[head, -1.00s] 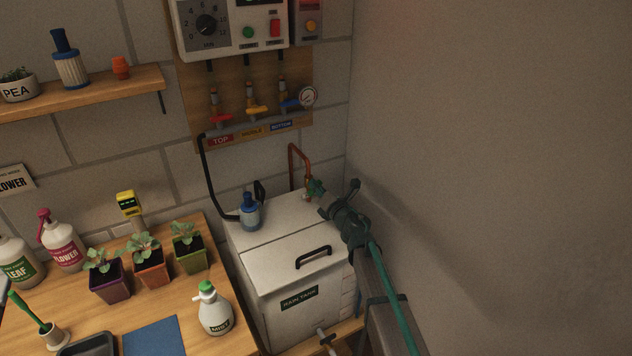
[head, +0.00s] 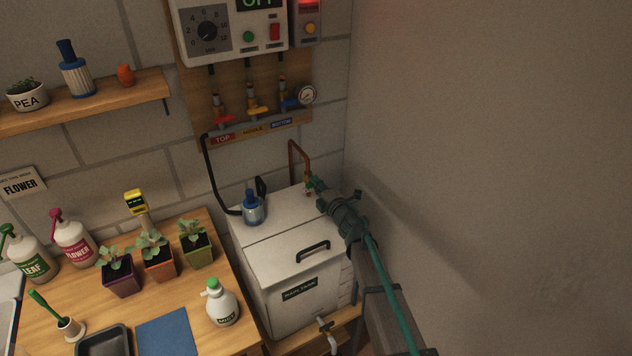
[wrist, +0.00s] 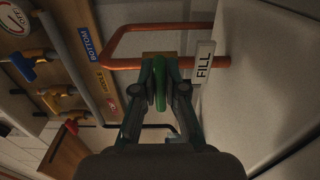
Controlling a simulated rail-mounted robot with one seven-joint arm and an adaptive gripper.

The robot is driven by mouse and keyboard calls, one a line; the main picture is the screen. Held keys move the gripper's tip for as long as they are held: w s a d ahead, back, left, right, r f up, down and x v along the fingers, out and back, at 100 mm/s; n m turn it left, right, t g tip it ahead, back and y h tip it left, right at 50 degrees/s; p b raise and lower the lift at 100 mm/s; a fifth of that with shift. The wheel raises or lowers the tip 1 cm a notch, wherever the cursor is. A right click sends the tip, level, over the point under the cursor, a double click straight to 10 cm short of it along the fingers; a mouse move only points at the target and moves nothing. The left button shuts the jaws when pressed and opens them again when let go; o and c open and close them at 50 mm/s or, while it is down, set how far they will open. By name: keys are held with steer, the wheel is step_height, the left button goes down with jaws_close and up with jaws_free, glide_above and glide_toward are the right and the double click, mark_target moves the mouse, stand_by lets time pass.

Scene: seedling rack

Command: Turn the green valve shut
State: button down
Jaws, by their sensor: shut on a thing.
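The green valve (wrist: 160,82) sits on a copper pipe beside a white "FILL" tag (wrist: 204,62) in the wrist view. My gripper (wrist: 160,92) has its two fingers closed on the green handle, one on each side. In the head view my gripper (head: 318,190) reaches the copper pipe (head: 294,160) at the back right corner of the white rain tank (head: 262,270). My arm hides most of the valve there.
Red, yellow and blue valves with a gauge (head: 305,95) hang on the wall board above. A blue-capped filter (head: 252,208) stands on the tank. A bare wall (head: 480,150) rises close on the right. Potted seedlings and bottles crowd the bench at left.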

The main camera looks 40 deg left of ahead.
stand_by(0.3)
steer(key=c, duration=1.2)
jaws_free()
steer(key=v, duration=1.2)
